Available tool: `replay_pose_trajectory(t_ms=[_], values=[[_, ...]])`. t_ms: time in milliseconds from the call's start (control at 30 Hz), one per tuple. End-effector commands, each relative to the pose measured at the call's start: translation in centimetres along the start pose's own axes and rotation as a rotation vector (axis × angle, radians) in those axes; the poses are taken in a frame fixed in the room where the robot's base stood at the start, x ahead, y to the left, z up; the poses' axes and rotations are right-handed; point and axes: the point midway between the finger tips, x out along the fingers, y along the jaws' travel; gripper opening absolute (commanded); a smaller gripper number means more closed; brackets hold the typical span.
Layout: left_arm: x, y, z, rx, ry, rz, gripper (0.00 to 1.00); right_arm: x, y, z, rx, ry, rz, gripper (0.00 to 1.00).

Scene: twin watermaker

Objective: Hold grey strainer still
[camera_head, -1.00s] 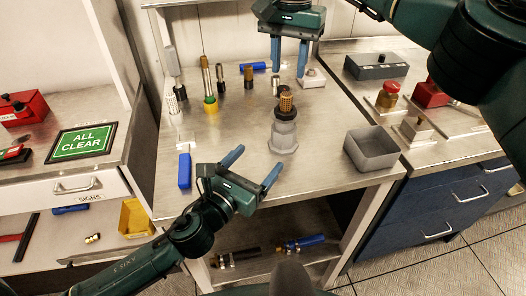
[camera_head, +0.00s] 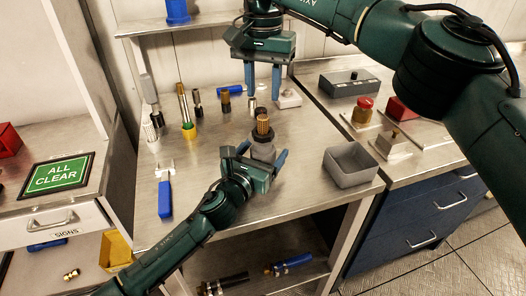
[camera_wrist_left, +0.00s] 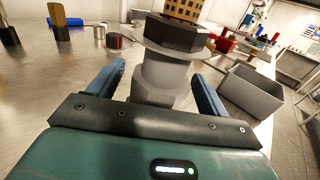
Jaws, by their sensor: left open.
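The grey strainer (camera_head: 262,150) stands upright on the steel bench, with a dark collar and a brass mesh cylinder on top. In the left wrist view the strainer (camera_wrist_left: 160,80) stands between my two blue fingers, with gaps visible on both sides. My left gripper (camera_head: 252,157) is open around its body and hides its lower part in the head view. My right gripper (camera_head: 263,96) points down above the brass mesh, its fingers apart with nothing between them.
A grey open box (camera_head: 351,178) stands to the right of the strainer. A blue-handled tool (camera_head: 165,197) lies at the bench's left. Several upright fittings, including a yellow-and-green based one (camera_head: 188,130), stand at the back left.

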Motion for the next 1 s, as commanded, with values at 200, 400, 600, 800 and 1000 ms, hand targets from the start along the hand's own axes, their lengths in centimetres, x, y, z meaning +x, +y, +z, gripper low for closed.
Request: replay_pose_trajectory(t_ms=[200, 400, 600, 800, 1000], values=[[-0.01, 0.0, 0.02, 0.0, -0.001, 0.0, 0.75, 0.0, -0.01, 0.01, 0.0, 0.0, 0.0, 0.36], [-0.02, 0.0, 0.02, 0.0, -0.001, 0.0, 0.59, 0.0, -0.01, 0.01, 0.0, 0.0, 0.0, 0.36], [-0.03, 0.0, 0.01, 0.0, 0.0, 0.0, 0.42, 0.0, -0.01, 0.01, 0.0, 0.0, 0.0, 0.36], [-0.04, 0.01, 0.01, 0.0, 0.0, 0.0, 0.26, 0.0, -0.01, 0.0, 0.0, 0.0, 0.0, 0.36], [-0.04, 0.01, 0.0, 0.0, 0.0, 0.0, 0.09, 0.0, 0.0, 0.0, 0.0, 0.0, 0.0, 0.36]])
